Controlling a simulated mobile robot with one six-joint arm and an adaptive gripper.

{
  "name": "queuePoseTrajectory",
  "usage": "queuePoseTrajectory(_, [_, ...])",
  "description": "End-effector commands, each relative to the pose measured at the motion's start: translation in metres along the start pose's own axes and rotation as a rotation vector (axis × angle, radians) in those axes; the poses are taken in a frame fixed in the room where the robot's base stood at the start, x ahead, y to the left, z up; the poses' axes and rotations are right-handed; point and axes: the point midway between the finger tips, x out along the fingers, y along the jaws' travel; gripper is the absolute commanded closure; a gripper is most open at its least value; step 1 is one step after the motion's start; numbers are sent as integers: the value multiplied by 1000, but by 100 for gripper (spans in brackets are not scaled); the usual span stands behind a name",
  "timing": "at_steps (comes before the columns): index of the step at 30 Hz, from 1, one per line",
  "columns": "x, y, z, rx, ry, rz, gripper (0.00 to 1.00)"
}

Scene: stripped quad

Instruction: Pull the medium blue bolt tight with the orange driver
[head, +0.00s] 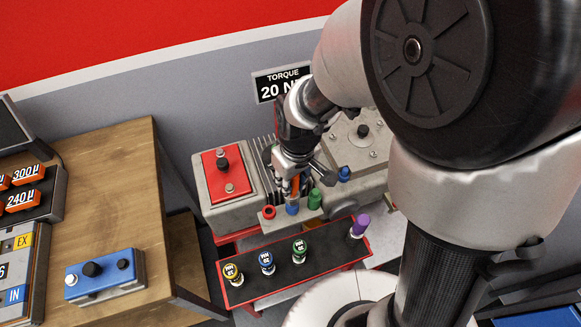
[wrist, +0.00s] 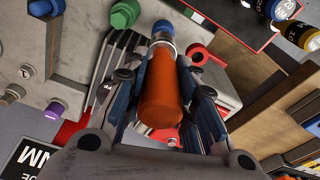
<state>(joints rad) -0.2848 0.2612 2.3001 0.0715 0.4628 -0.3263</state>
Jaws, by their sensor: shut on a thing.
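My gripper (head: 294,168) is shut on the orange driver (wrist: 162,88), whose handle lies between both fingers in the wrist view. In the head view only a short strip of the orange driver (head: 296,186) shows below my gripper. Its silver end meets a blue bolt (head: 292,208), between a red bolt (head: 269,212) and a green bolt (head: 315,199) on the grey machine's front ledge. In the wrist view this blue bolt (wrist: 163,26) shows just beyond the driver's silver end. I cannot tell how deeply they engage. Another blue bolt (head: 345,173) sits farther right.
A black-topped red rack (head: 285,272) in front holds several labelled tools and a purple one (head: 360,226). A wooden bench (head: 120,190) stands left with a blue block (head: 104,276). The grey machine (head: 228,205) has a red plate. A "TORQUE 20 N" sign (head: 280,84) hangs behind.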

Motion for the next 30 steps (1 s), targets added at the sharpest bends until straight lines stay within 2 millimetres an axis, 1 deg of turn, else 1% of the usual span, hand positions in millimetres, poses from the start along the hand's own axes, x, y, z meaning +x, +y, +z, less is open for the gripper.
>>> queuePoseTrajectory(1, [-4, 0, -1, 0, 1, 0, 100])
queuePoseTrajectory(21, [-30, 0, -4, 0, 0, 0, 100])
queuePoseTrajectory(30, [-33, 0, -4, 0, 0, 0, 100])
